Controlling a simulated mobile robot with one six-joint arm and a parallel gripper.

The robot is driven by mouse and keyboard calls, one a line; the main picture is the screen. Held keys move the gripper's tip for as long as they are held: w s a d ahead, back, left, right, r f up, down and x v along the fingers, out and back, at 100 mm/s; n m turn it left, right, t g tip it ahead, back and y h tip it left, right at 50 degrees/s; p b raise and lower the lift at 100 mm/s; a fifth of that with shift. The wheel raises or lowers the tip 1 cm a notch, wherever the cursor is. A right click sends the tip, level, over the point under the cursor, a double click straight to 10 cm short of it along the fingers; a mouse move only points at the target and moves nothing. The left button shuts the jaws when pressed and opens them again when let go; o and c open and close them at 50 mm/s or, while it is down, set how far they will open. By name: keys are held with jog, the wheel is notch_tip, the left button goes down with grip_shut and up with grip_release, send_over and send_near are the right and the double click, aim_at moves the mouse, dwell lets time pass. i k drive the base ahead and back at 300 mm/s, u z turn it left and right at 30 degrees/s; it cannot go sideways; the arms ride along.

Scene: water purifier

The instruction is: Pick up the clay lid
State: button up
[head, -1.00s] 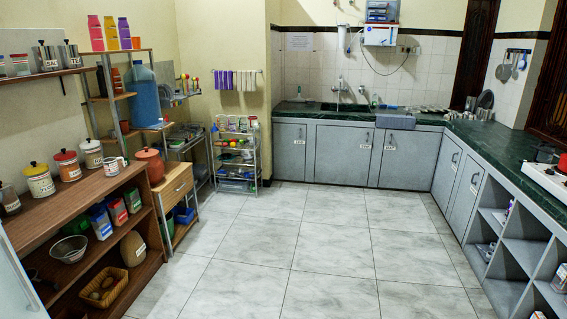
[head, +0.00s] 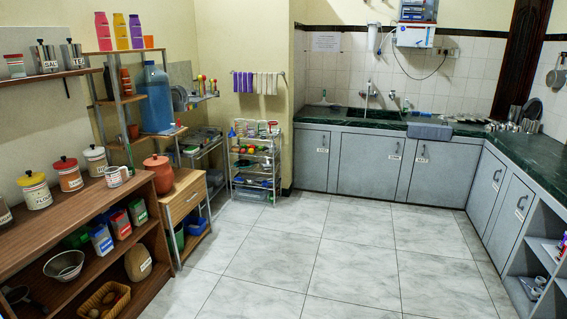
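An orange-brown clay pot (head: 159,179) stands on a small wooden drawer cabinet (head: 182,194) at the left, just beyond the long brown shelf. A clay lid (head: 157,161) of the same colour appears to sit on top of the pot; the seam between them is too small to make out. My gripper is not in view.
A brown shelf unit (head: 112,207) with canisters, a striped mug (head: 117,176), a metal bowl and a basket runs along the left. A blue water container (head: 157,97) stands on a rack behind the pot. Grey cabinets (head: 376,165) line the back. The tiled floor (head: 330,265) is clear.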

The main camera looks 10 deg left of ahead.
aim_at(155, 161)
jog(key=u, duration=0.25)
jog(key=i, duration=0.8)
jog(key=u, duration=0.55)
jog(key=i, duration=0.7)
jog(key=u, duration=0.8)
jog(key=i, duration=0.55)
jog(key=u, duration=0.85)
jog(key=i, duration=0.75)
jog(key=u, duration=0.3)
